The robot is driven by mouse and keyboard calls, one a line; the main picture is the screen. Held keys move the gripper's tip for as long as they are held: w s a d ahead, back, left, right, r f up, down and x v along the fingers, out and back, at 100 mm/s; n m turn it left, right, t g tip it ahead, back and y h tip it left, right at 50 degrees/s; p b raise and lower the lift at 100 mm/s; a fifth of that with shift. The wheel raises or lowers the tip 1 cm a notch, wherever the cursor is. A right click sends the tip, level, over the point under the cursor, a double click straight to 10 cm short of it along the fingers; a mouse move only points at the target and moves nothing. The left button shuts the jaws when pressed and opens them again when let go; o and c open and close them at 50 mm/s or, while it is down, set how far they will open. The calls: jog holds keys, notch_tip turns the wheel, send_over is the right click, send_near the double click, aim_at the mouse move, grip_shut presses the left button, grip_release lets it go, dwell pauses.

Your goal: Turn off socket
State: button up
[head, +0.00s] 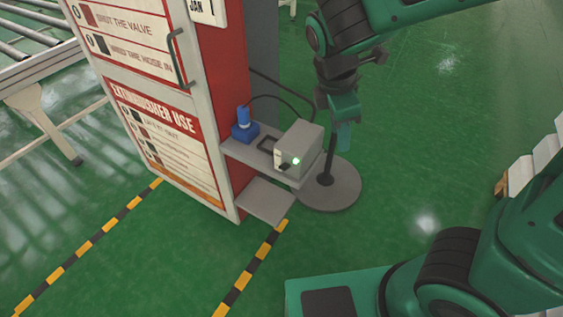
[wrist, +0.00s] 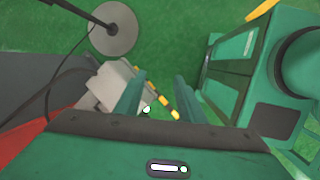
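The socket is a grey box (head: 299,146) with a lit green light and a small dark switch on its front face. It stands on a grey shelf on the side of a red and white cabinet. My gripper (head: 344,126) hangs just to the right of the box, pointing down, with a gap between them in the picture. In the wrist view my gripper (wrist: 158,90) has its two green fingers apart with nothing between them. The box (wrist: 107,84) shows there behind and left of the left finger, which hides part of it. The green light shows near that finger.
A blue device (head: 244,126) with a cable stands left of the box. The cabinet (head: 220,80) has a handle. A lower grey shelf (head: 264,200) juts out below. A round grey base with a pole (head: 330,190) stands at right. Green floor is clear farther right.

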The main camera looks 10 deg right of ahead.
aim_at(283, 166)
jog(key=a+f+n+t, duration=0.2)
jog(key=a+n, duration=0.8)
jog(key=a, duration=0.5)
jog(key=x, duration=0.7)
jog(key=s+x, duration=0.1)
jog(key=x, duration=0.2)
jog(key=shift+a+f, duration=0.15)
jog(key=shift+f, duration=0.25)
grip_shut()
